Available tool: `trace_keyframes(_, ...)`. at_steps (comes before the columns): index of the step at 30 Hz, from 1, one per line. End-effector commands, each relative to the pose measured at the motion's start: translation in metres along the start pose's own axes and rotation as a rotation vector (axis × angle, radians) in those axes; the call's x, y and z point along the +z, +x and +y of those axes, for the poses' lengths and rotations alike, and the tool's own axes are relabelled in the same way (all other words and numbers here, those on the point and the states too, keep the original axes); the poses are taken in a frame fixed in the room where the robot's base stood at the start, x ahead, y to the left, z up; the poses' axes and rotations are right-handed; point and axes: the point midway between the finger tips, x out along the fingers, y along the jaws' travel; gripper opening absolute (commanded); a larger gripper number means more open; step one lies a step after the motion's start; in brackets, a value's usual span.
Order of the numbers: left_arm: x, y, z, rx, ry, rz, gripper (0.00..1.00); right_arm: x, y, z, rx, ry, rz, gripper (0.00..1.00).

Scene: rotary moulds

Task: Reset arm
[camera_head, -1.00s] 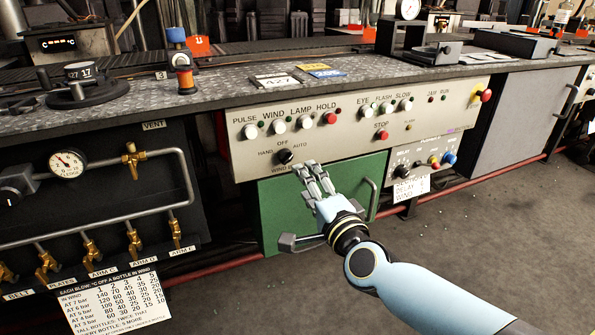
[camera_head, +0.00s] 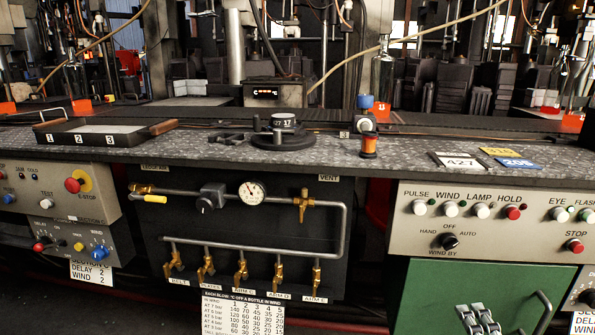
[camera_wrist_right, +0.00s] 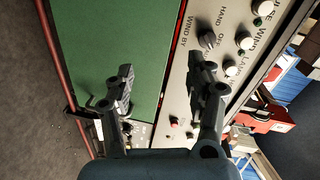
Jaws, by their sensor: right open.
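My right gripper (camera_head: 478,319) shows at the bottom right of the head view, in front of the green cabinet door (camera_head: 485,280). In the right wrist view my right gripper (camera_wrist_right: 160,85) has its two fingers spread apart with nothing between them. Behind it are the green door (camera_wrist_right: 110,40) and the cream control panel (camera_wrist_right: 190,75) with the "WIND BY" selector knob (camera_wrist_right: 207,40). The gripper appears apart from the knob. My left gripper is in neither view.
The grey bench top (camera_head: 215,148) carries a round black dial fixture (camera_head: 283,132), a red and blue post (camera_head: 368,140) and number plates (camera_head: 460,161). Below are brass valves (camera_head: 241,272) on pipes and a pressure gauge (camera_head: 252,191). A second control panel (camera_head: 60,190) is at the left.

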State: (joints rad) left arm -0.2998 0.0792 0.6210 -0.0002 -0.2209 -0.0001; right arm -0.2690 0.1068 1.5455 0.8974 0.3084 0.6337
Motion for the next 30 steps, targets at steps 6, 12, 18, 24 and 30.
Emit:
trace_keyframes(6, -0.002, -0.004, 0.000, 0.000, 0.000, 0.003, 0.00, 0.029, -0.069, 0.167, 0.336, -0.415, -0.222, 0.55)
trace_keyframes(12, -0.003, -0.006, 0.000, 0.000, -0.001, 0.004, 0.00, 0.038, -0.178, 0.295, 0.611, -0.796, -0.539, 0.55)
trace_keyframes(18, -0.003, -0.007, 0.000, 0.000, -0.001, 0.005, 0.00, 0.026, -0.303, 0.378, 0.805, -1.116, -0.915, 0.55)
trace_keyframes(24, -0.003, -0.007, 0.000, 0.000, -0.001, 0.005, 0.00, 0.009, -0.377, 0.408, 0.873, -1.312, -1.194, 0.55)
trace_keyframes(30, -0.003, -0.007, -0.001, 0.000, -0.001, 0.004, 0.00, 0.006, -0.385, 0.410, 0.864, -1.372, -1.264, 0.55)
